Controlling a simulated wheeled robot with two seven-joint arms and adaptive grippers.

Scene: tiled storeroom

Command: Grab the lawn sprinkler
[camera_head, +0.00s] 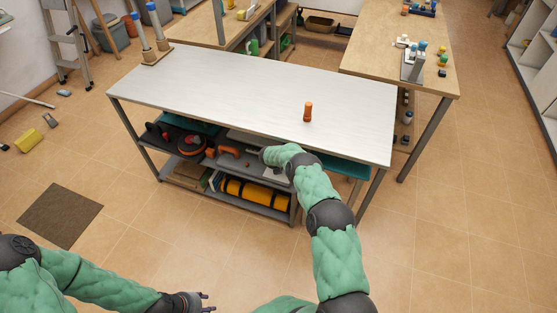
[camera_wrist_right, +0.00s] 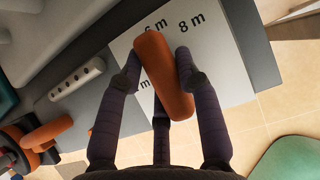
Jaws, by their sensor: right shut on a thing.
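In the right wrist view an orange rounded bar (camera_wrist_right: 162,75) sits between the fingers of my right gripper (camera_wrist_right: 158,75). The fingers are shut on it, one at each side. I cannot tell from its shape whether this is the lawn sprinkler. A pale bar with a row of dark holes (camera_wrist_right: 76,79) lies to its left, apart from the fingers. In the head view my right arm reaches in under the tabletop to the shelf, and its gripper is mostly hidden. My left gripper (camera_head: 203,302) is low at the bottom edge, open and empty.
The grey workbench (camera_head: 215,85) carries an orange-brown bottle-like thing (camera_head: 308,111) on top. Its shelves hold an orange tool (camera_head: 229,151), a round orange-black thing (camera_head: 191,145) and a yellow roll (camera_head: 255,193). A white marked sheet (camera_wrist_right: 200,35) lies below the gripper.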

